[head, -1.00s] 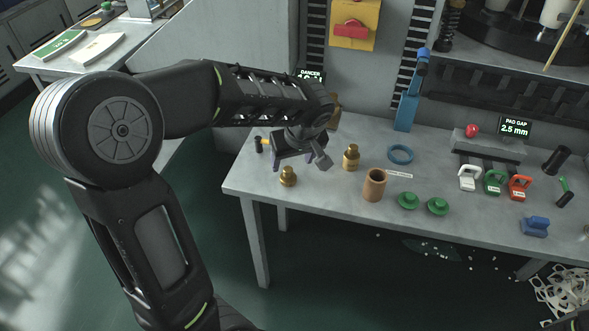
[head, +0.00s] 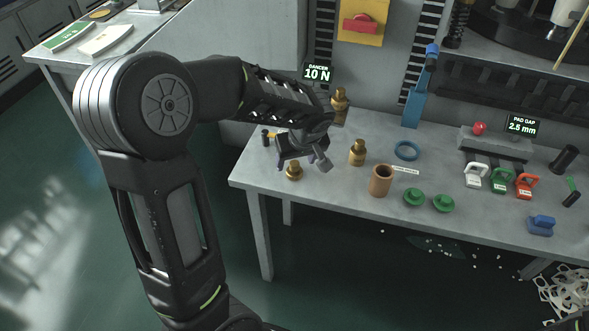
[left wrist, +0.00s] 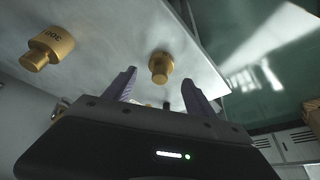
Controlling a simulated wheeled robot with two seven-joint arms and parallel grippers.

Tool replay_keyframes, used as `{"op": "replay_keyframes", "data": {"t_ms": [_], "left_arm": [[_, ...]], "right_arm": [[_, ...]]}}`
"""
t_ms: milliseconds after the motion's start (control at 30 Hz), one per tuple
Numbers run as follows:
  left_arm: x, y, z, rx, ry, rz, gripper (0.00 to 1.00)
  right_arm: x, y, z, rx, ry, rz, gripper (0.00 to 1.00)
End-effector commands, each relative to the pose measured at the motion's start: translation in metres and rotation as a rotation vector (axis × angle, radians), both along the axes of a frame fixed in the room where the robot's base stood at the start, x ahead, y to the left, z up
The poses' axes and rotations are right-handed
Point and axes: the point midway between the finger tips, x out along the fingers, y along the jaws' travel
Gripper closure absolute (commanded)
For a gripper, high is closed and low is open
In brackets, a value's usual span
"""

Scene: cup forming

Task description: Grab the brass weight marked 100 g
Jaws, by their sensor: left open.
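Three brass weights stand on the grey bench. The smallest weight (head: 294,173) is near the front left edge; its marking is not readable. The middle weight (head: 357,152) is to its right, and the largest weight (head: 340,106) is behind, partly hidden by my arm. My left gripper (head: 297,163) is open and empty, just above and behind the smallest weight. In the left wrist view, that weight (left wrist: 161,67) shows between the tips of my left gripper (left wrist: 159,77), beyond them and apart. Another weight (left wrist: 50,47) there, at upper left, bears a mark like 300.
A copper-coloured cup (head: 381,181), two green pieces (head: 414,197) and a blue ring (head: 406,150) are right of the weights. A small black item (head: 265,138) lies left of the gripper. White, green and red clamp-like pieces (head: 501,180) stand farther right. The bench's front left corner is bare.

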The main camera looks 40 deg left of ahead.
Motion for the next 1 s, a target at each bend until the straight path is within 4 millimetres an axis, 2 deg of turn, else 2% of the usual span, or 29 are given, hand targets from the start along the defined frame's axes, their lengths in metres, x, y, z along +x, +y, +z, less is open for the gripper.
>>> {"op": "replay_keyframes", "data": {"t_ms": [100, 233, 833, 1000], "left_arm": [[0.004, 0.007, -0.018, 0.000, 0.004, 0.002, 0.35], [0.007, 0.010, -0.028, -0.001, 0.002, 0.000, 0.35], [0.008, 0.010, -0.028, 0.000, 0.000, 0.001, 0.35], [0.008, 0.010, -0.028, 0.000, 0.000, 0.001, 0.48]], "right_arm": [[0.000, 0.000, 0.002, 0.000, 0.000, 0.000, 0.64], [0.000, 0.000, 0.002, 0.000, 0.000, 0.000, 0.64], [0.000, 0.000, 0.002, 0.000, 0.000, 0.000, 0.64], [0.000, 0.000, 0.002, 0.000, 0.000, 0.000, 0.64]]}}
